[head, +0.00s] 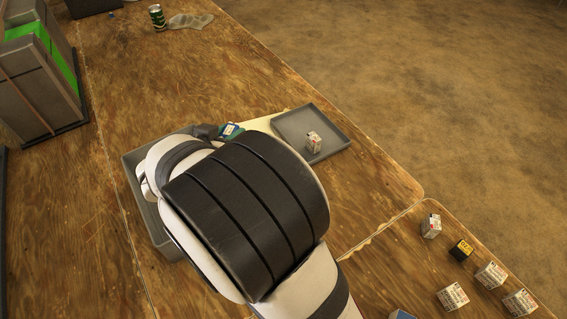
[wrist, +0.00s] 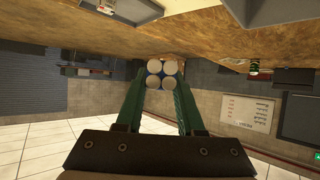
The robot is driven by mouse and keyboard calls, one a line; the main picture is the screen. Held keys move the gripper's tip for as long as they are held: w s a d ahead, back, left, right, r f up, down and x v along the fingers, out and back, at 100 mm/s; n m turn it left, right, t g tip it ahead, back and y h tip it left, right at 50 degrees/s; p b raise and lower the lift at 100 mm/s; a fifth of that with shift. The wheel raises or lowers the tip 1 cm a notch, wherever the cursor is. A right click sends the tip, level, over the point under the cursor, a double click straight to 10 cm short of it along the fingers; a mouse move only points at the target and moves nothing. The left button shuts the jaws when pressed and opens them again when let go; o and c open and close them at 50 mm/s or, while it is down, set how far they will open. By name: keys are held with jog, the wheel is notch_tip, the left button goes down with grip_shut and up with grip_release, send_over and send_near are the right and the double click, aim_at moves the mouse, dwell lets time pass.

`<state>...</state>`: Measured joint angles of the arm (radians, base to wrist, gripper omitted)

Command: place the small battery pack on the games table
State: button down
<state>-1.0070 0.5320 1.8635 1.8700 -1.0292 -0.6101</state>
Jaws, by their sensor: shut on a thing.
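The small battery pack (wrist: 154,82) shows in the wrist view as a cluster of round white cell ends with blue between them. My gripper (wrist: 161,77) is shut on it, with a green finger on each side. In the head view, a small blue and pale patch (head: 230,130) shows beside my wrist, and my arm hides most of the gripper. The wooden tabletop (head: 165,85) lies around and beyond it. A second wooden top (head: 375,265) adjoins at lower right. I cannot tell which is the games table.
A grey tray (head: 338,136) holds a small white box (head: 313,142). A grey bin (head: 150,222) is partly hidden under my arm. A can (head: 157,17) and a cloth (head: 190,22) lie at the back. Several small boxes (head: 453,297) stand at lower right. The far tabletop is largely clear.

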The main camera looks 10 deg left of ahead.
jog(key=w+d+f+m+g+h, duration=0.15)
jog(key=d+m+h, duration=0.3)
jog(key=d, duration=0.85)
jog(key=m+g+h, duration=0.7)
jog(key=m+g, duration=0.4)
jog(key=m, duration=0.2)
send_over(392, 270)
notch_tip(392, 270, down, 11)
notch_tip(392, 270, down, 9)
jog(key=shift+r, duration=0.2)
jog(key=shift+f, duration=0.1)
